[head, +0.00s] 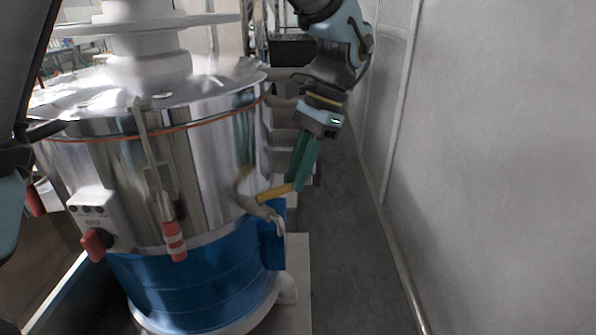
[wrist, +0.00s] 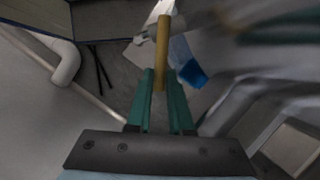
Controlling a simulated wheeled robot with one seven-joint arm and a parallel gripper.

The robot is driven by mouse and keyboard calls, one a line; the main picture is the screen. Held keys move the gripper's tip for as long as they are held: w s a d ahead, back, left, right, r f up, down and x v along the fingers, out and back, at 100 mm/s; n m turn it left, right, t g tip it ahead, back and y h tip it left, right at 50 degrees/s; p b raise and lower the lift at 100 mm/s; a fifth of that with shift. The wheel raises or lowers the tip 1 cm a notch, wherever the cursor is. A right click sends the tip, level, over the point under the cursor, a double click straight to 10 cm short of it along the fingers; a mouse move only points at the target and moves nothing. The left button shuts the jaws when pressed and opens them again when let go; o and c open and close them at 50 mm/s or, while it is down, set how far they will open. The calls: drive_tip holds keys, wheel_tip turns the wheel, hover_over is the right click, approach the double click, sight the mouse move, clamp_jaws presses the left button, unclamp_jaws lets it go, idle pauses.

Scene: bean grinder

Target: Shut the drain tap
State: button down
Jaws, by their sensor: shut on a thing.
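The drain tap is on the right side of the steel grinder drum (head: 210,160), low down by the blue base. Its yellow handle (head: 272,194) points right and slightly up toward my gripper. The tap's pale metal spout (head: 276,221) hangs below the handle. My gripper (head: 297,187) comes down from above right, its green fingers shut on the handle's outer end. In the wrist view the yellow handle (wrist: 163,45) runs forward from between my fingertips (wrist: 161,78). The tap's metal body (wrist: 142,36) shows beside its far end.
A red knob (head: 96,243) and a red-handled latch (head: 173,240) are on the drum's front. A grey wall (head: 500,160) stands at the right, with a pipe (head: 405,285) along its foot. A strip of bare floor (head: 350,240) lies between.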

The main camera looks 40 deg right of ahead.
drive_tip(key=c, duration=0.8)
unclamp_jaws()
drive_tip(key=b+v, duration=0.2)
drive_tip(key=v, duration=0.8)
drive_tip(key=shift+r, duration=0.4)
drive_tip(key=shift+d, duration=0.1)
drive_tip(key=shift+c, duration=0.3)
